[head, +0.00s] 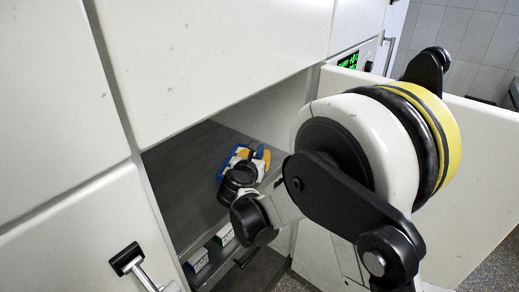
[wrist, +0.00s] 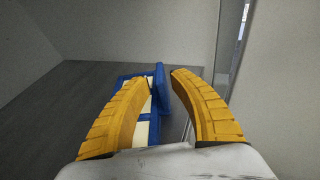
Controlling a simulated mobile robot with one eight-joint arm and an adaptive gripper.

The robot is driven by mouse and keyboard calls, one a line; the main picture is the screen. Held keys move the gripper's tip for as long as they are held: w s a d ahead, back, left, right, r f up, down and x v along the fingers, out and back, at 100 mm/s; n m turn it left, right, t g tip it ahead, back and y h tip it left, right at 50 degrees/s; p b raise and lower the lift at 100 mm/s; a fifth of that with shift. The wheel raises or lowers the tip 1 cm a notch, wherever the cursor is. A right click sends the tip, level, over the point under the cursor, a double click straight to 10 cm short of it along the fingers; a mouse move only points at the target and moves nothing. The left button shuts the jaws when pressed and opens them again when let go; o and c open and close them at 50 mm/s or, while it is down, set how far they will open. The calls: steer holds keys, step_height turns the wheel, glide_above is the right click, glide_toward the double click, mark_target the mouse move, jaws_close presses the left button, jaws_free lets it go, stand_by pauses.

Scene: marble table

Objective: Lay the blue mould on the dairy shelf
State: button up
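The item I take for the blue mould (head: 226,163) is blue with pale cream parts. It is low in the open compartment, at the dark grey shelf (head: 180,170). In the wrist view the blue mould (wrist: 161,90) has a flatter part behind the left finger and a raised blue part between the fingertips. My gripper (wrist: 160,78) reaches in with its two yellow fingers apart, on either side of that raised part. Whether they press on it is unclear. In the head view my gripper (head: 255,156) partly hides the mould. Whether the mould rests on the shelf is unclear.
White cabinet fronts (head: 200,60) stand above the opening. A lower door with a black-ended handle (head: 127,259) is at the left. An open white door (head: 480,150) is at the right. Small labelled boxes (head: 197,260) show below the shelf. The shelf's left side is bare.

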steer(key=p+v, duration=0.2)
steer(key=v, duration=0.7)
steer(key=s+d+r+m+g, duration=0.2)
steer(key=s+d+m, duration=0.2)
steer(key=d+m, duration=0.35)
steer(key=s+d+r+m+g, duration=0.2)
steer(key=s+d+r+m, duration=0.15)
steer(key=d+m, duration=0.4)
steer(key=s+d+m+g+y, duration=0.1)
steer(key=s+d+m, duration=0.2)
steer(key=s+m, duration=0.6)
steer(key=s+d+f+m+g+y, duration=0.1)
steer(key=s+d+m+g+y, duration=0.1)
steer(key=s+m, duration=0.7)
steer(key=shift+s+d+f, duration=0.3)
steer(key=shift+s+d, duration=0.05)
steer(key=shift+d, duration=0.25)
